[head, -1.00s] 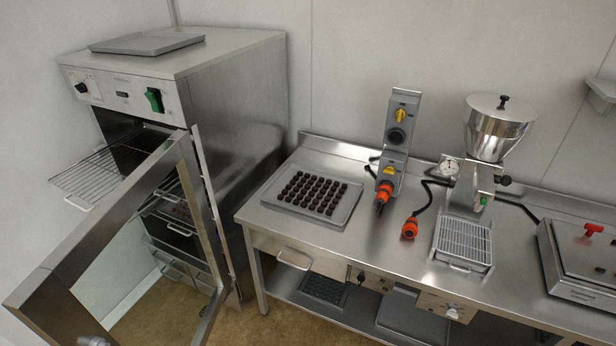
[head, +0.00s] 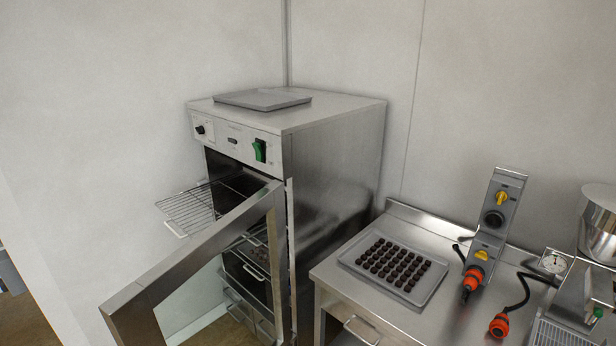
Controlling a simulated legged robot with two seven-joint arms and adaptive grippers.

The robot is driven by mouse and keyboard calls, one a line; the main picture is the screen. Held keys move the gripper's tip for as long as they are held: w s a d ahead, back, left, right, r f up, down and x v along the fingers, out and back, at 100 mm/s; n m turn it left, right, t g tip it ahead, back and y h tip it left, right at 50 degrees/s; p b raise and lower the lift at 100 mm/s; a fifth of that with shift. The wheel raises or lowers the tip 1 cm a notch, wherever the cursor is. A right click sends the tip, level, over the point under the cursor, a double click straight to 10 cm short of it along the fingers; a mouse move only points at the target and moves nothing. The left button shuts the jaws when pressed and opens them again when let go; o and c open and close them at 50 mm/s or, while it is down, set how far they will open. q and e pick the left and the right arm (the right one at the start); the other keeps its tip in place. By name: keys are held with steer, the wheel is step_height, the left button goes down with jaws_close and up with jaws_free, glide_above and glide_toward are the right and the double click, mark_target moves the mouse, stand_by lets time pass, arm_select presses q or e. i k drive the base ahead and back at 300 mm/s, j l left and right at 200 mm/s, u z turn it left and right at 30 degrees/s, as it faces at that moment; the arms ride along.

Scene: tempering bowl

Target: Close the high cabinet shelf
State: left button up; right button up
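The steel cabinet (head: 335,185) stands left of the worktable in the head view. Its framed glass door (head: 195,255) is swung wide open toward me. The high wire shelf (head: 193,207) is pulled out and sticks out of the cabinet's front to the left, with a small handle (head: 175,229) at its outer end. Lower shelves (head: 247,272) show inside, partly behind the door frame. Neither of my grippers is in view.
A grey tray (head: 262,99) lies on top of the cabinet. The steel worktable (head: 410,325) on the right bears a tray of chocolates (head: 434,292), a control post (head: 497,215) and an orange plug (head: 499,326). The open door stands in front of the cabinet.

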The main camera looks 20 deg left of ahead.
mark_target(262, 178)
steer(key=i+u, duration=0.1)
steer(key=u, duration=1.2)
